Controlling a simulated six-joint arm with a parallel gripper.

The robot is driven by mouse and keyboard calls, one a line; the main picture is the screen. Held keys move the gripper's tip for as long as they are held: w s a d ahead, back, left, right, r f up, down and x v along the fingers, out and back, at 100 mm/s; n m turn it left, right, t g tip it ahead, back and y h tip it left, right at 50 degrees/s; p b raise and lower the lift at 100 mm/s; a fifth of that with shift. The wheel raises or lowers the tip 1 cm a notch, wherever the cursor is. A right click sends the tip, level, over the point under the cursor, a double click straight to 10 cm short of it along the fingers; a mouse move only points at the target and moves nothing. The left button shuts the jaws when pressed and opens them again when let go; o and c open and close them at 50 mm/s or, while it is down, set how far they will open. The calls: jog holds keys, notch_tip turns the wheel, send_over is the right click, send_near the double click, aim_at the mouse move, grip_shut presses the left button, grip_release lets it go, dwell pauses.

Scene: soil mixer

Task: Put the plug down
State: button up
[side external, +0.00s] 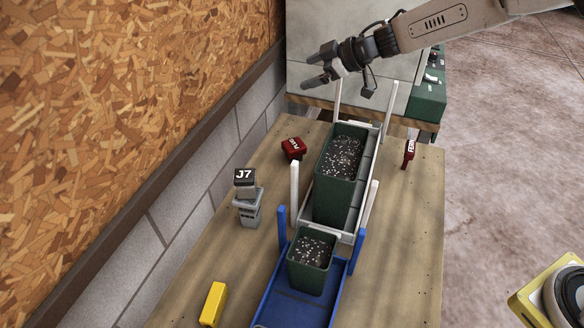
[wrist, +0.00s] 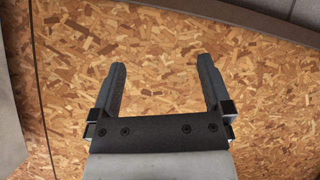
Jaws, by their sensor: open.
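My gripper (side external: 306,72) is at the top of the side view, open and empty, high above the far end of the table and pointing left. In the wrist view its two fingers (wrist: 162,62) are spread apart, with only the chipboard wall behind them. No thing is clearly marked as a plug. A dark block marked J7 (side external: 244,176) sits on top of a grey stand or socket (side external: 249,207) at the table's left, well apart from my gripper. I cannot tell whether that block is the plug.
A white-framed rack (side external: 294,193) holds a tall green planter of soil (side external: 333,199). A blue tray (side external: 279,304) holds a smaller green pot (side external: 306,278). Red blocks lie left (side external: 293,148) and right (side external: 409,152); a yellow block (side external: 213,304) lies front left.

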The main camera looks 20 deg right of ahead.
jog(key=s+d+f+m+h, duration=0.3)
jog(key=s+d+m+h, duration=0.45)
jog(key=s+d, duration=0.5)
jog(key=s+d+f+m+g, duration=0.1)
jog(key=s+f+m+g, duration=0.1)
jog(key=s, duration=0.8)
jog(key=s+f+m+g, duration=0.3)
jog(key=s+f, duration=0.1)
jog(key=s, duration=0.6)
jog(key=shift+s+d+g, duration=0.15)
jog(key=shift+d+g, duration=0.2)
jog(key=shift+g, duration=0.05)
